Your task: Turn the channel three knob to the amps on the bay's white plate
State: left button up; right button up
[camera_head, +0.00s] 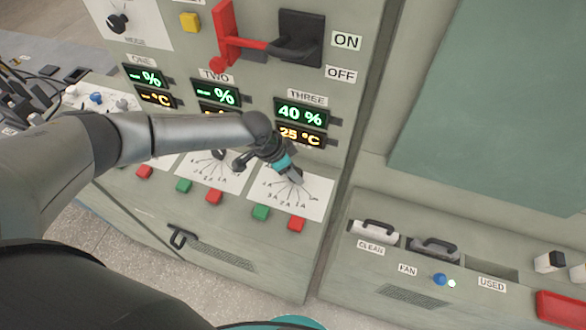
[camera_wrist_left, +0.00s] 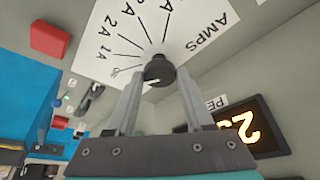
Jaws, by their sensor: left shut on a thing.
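The channel three knob (camera_wrist_left: 158,70) is black and round with a pale mark on its side. It stands on the white plate (camera_wrist_left: 100,30), which is printed AMPS with a fan of lines and values such as 1A and 2A. My left gripper (camera_wrist_left: 160,82) is shut on the knob, one finger on each side. In the head view the left gripper (camera_head: 295,176) reaches the plate (camera_head: 318,195) under the THREE displays and mostly hides the knob. I cannot tell exactly which line the mark points to. My right gripper is not in view.
The THREE displays (camera_head: 301,113) read 40 % and 25 °C. Below the plate are a green button (camera_head: 261,213) and a red button (camera_head: 297,224). A red lever (camera_head: 228,35) and a black switch (camera_head: 300,40) are above. A lower console (camera_head: 350,260) stands right.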

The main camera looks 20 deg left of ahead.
pick_arm(q)
grip_shut()
jog(key=m+g+h+b, duration=0.1)
jog(key=m+b, duration=0.2)
jog(key=shift+f+b, duration=0.15)
jog(key=shift+b, duration=0.15)
jog(key=shift+w+m+g+b, duration=0.1)
jog(key=shift+m+g+b, duration=0.3)
jog(key=shift+m+b, duration=0.85)
jog(key=shift+m, duration=0.25)
jog(key=o, duration=0.8)
grip_release()
